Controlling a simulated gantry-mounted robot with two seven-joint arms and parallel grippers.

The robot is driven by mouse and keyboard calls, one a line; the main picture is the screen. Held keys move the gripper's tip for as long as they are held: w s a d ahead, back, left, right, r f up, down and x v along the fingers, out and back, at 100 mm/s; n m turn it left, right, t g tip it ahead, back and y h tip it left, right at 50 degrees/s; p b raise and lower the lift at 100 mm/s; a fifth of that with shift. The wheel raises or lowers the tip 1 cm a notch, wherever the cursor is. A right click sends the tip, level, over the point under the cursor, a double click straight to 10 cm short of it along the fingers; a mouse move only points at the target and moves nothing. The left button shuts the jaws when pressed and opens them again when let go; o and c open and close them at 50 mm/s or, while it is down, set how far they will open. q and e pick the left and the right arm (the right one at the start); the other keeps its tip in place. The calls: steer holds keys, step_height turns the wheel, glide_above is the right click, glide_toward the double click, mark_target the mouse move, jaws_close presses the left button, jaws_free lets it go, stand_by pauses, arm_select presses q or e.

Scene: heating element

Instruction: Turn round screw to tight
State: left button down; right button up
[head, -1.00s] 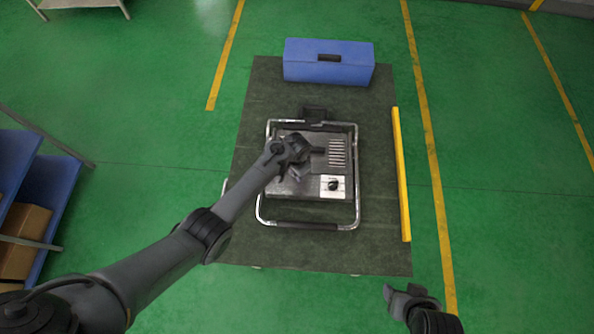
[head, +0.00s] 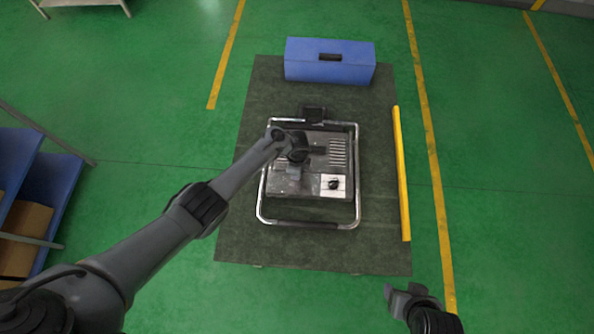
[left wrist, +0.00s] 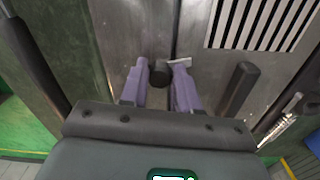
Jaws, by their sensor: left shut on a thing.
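The heating element (head: 310,189) is a grey metal box in a tubular frame on the dark mat. The round screw (left wrist: 158,72) is a small dark knob on its metal face, by a seam. My left gripper (left wrist: 160,80) is over the box, its two purple fingers on either side of the screw and shut on it. In the head view the left gripper (head: 297,168) hides the screw. My right gripper (head: 403,294) hangs apart from the box at the bottom right; its finger gap is too small to judge.
A blue toolbox (head: 329,68) stands at the mat's far end. A yellow bar (head: 401,175) lies along the right edge. A white panel with a dark dial (head: 334,185) and a slotted vent (head: 338,153) are on the box. The mat's front is clear.

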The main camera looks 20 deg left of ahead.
arm_select(q)
steer(key=shift+m, duration=1.2)
steer(key=shift+b, duration=0.3)
steer(key=c, duration=0.8)
jaws_free()
step_height(320, 180, up, 11)
steer(key=p, duration=0.4)
steer(key=shift+f, duration=0.1)
